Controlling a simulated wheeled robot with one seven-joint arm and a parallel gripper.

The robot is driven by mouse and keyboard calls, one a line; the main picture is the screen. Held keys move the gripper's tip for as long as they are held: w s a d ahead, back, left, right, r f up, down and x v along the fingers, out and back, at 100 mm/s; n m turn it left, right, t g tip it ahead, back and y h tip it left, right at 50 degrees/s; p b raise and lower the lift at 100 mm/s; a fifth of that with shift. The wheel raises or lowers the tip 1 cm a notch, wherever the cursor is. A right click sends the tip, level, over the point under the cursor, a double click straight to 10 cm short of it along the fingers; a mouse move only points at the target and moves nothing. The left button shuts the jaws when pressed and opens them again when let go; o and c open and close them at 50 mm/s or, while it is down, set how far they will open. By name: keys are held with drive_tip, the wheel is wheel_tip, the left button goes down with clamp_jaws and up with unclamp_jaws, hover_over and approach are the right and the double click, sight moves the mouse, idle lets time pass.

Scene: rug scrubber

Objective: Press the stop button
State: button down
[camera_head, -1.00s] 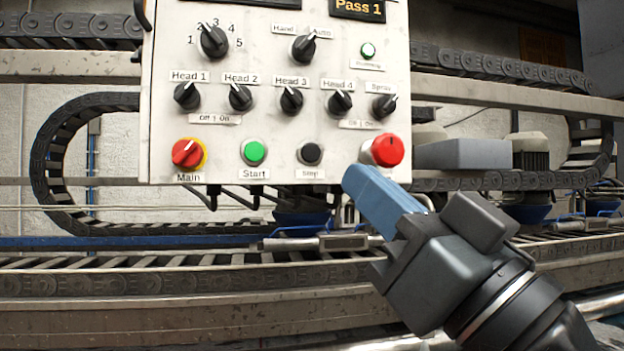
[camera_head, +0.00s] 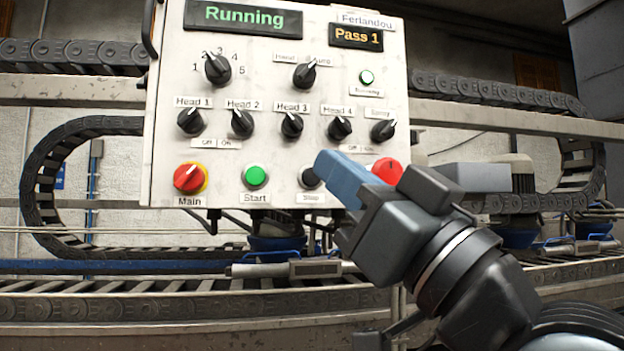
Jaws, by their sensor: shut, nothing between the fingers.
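The stop button (camera_head: 308,179) is a black round push button low on the white control panel (camera_head: 225,165), above a label reading "Stop". My gripper (camera_head: 322,163) is shut and empty, its blue fingers pointing up and left. The fingertips overlap the right edge of the stop button in the picture. I cannot tell whether they touch it. The green start button (camera_head: 255,176) is to its left. The display (camera_head: 243,17) reads "Running".
A red mushroom button (camera_head: 388,169) is to the right, partly hidden by my gripper. The red and yellow main switch (camera_head: 188,179) is at lower left. Several black knobs, such as the Head 3 knob (camera_head: 292,124), sit above. Conveyor rails (camera_head: 130,309) run below.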

sight(311, 177)
drive_tip(key=shift+w+a+b, duration=0.2)
drive_tip(key=shift+w+a, duration=0.05)
drive_tip(key=shift+w, duration=0.65)
drive_tip(key=shift+w+a+b, duration=0.25)
drive_tip(key=shift+w+a, duration=0.05)
drive_tip(key=shift+w, duration=0.6)
drive_tip(key=shift+w+a+b, duration=0.2)
drive_tip(key=shift+w+a, duration=0.05)
drive_tip(key=shift+w, duration=0.75)
drive_tip(key=shift+w+a+b, duration=0.1)
drive_tip(key=shift+w+b, duration=0.2)
drive_tip(key=shift+w+a, duration=0.1)
drive_tip(key=shift+w, duration=0.25)
idle(0.5)
drive_tip(key=shift+s, duration=0.15)
idle(0.3)
drive_tip(key=shift+s+d, duration=0.2)
drive_tip(key=shift+s, duration=0.4)
